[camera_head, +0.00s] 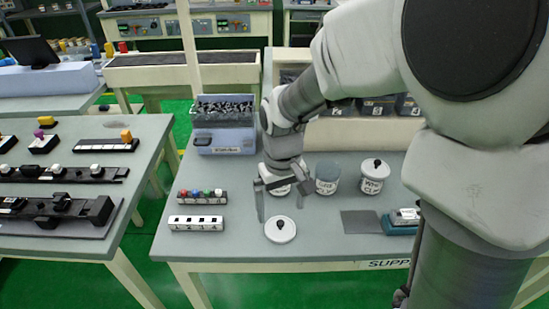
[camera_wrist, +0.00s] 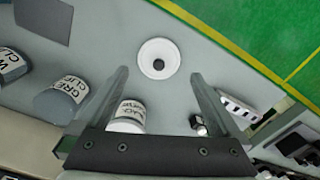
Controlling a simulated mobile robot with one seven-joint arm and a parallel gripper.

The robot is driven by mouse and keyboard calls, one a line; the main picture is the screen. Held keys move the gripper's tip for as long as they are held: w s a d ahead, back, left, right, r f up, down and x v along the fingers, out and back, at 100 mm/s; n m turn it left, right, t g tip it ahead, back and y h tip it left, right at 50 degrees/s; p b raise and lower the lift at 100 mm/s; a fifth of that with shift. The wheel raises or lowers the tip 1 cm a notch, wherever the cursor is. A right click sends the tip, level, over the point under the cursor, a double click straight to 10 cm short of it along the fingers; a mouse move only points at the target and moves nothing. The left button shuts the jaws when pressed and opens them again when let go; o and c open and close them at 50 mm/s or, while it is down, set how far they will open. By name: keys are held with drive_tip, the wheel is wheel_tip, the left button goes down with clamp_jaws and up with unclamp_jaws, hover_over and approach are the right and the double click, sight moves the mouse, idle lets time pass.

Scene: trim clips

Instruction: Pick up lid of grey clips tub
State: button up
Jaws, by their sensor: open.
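A round white lid (camera_head: 280,230) with a black knob lies on the near part of the table; it also shows in the wrist view (camera_wrist: 150,72). My gripper (camera_head: 281,208) is open and empty above the table near this lid. In the wrist view the lid appears between and just beyond the fingertips (camera_wrist: 160,75). The grey clips tub (camera_head: 327,184) stands behind and right of the lid and shows its label in the wrist view (camera_wrist: 64,98). I see no knob on its top. Which tub the loose lid belongs to is not marked.
The white clips tub (camera_head: 373,182), with a knobbed lid, stands right of the grey tub. The black clips tub (camera_wrist: 127,118) is partly hidden by my gripper. Two clip strips (camera_head: 196,223) lie left of the lid. A blue bin (camera_head: 223,140) stands behind. The table's front edge is close.

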sight(282, 227)
drive_tip(key=f, duration=0.4)
drive_tip(key=f+b, duration=0.1)
drive_tip(key=f, duration=0.1)
drive_tip(key=shift+s+d+f, duration=0.15)
drive_tip(key=shift+s+f, duration=0.1)
drive_tip(key=shift+f, duration=0.05)
drive_tip(key=c, duration=0.9)
drive_tip(key=shift+c, duration=0.2)
drive_tip(key=shift+r, duration=0.1)
